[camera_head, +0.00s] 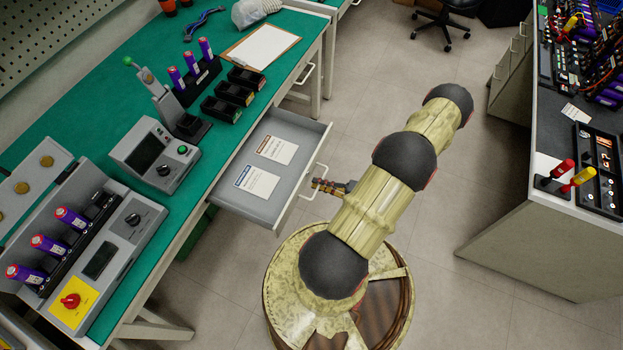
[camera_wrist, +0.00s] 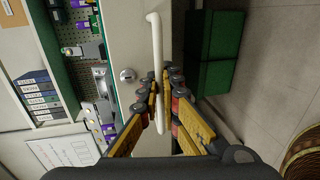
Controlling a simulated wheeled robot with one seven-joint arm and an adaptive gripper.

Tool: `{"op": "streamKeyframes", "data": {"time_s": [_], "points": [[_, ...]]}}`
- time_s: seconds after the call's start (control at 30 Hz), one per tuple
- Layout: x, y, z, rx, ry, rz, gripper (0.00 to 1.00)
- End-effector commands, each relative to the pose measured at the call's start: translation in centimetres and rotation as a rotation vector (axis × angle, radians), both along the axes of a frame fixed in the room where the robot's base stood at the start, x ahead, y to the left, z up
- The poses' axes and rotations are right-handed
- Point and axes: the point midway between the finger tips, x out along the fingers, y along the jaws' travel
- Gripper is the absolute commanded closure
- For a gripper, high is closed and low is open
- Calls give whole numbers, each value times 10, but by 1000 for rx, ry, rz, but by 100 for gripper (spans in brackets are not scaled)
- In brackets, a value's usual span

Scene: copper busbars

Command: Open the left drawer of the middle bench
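The bench (camera_head: 233,110) with the green top has a grey drawer (camera_head: 283,128) standing well out from its front, with two printed cards lying inside. The drawer's pale bar handle (camera_head: 322,170) is on its front; it runs lengthwise through the wrist view (camera_wrist: 157,45), beside a round lock (camera_wrist: 127,74). My gripper (camera_head: 318,184) is at the handle. In the wrist view its two fingers (camera_wrist: 164,92) close around the bar from both sides. Part of the handle is hidden by the fingers.
Another drawer handle (camera_head: 306,73) is on the bench front farther back. Green boxes (camera_wrist: 217,55) stand under the bench. A second bench (camera_head: 545,220) with instruments is at the right. Open floor (camera_head: 440,190) lies between the benches.

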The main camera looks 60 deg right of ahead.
Motion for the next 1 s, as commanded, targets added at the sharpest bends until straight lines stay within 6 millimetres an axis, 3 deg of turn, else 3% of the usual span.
{"op": "streamKeyframes", "data": {"time_s": [0.43,0.47,0.73,1.0], "points": [[-4,-1,0,-1,0,-2,100],[-4,-2,0,-1,0,-2,94],[-4,-1,0,0,0,-1,79],[-4,-1,0,0,-1,-1,78]]}}
